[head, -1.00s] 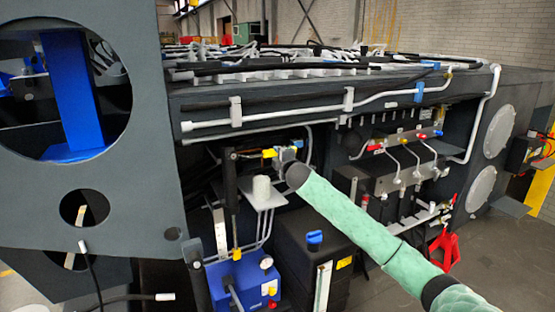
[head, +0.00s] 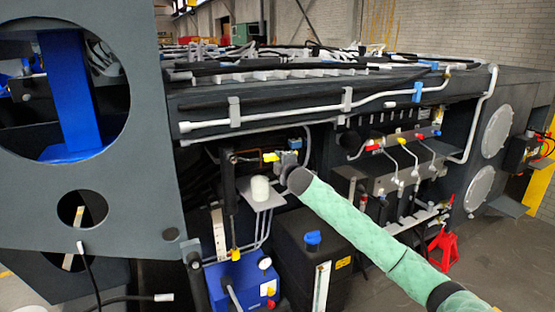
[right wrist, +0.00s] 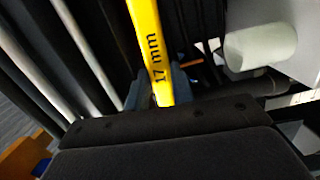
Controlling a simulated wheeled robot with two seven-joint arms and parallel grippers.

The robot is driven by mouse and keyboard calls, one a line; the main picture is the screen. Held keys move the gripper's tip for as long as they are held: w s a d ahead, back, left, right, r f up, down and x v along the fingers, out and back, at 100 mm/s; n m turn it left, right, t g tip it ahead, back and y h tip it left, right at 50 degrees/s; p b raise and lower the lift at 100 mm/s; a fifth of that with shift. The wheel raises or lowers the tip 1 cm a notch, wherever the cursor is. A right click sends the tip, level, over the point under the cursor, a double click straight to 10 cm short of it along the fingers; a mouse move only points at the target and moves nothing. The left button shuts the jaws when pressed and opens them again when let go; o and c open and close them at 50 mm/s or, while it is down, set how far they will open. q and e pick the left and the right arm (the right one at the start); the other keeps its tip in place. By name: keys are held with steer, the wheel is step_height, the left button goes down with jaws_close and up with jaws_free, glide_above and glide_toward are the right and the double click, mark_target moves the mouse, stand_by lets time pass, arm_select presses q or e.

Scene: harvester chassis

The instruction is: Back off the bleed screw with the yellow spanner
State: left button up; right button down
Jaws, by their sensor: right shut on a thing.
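The yellow spanner (head: 270,157) shows as a short yellow piece left of my right gripper (head: 284,158) in the head view. In the right wrist view the spanner (right wrist: 148,45) is a yellow bar marked "17 mm", running up out of the frame from the jaws. My right gripper (right wrist: 158,98) is shut on it. The spanner's far end lies near a dark upright cylinder in the bay. I cannot make out the bleed screw, or whether the spanner sits on it. My left gripper is not in view.
A white cylinder (head: 260,188) on a bracket stands just below the gripper. A black tank with a blue cap (head: 312,238) and a blue pump unit (head: 238,280) are lower. A grey plate with round holes (head: 150,190) walls off the left; a white pipe (head: 300,117) runs above.

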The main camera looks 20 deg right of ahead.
steer(key=s, duration=0.8)
steer(key=shift+s+d, duration=0.15)
steer(key=shift+s, duration=0.15)
stand_by(1.0)
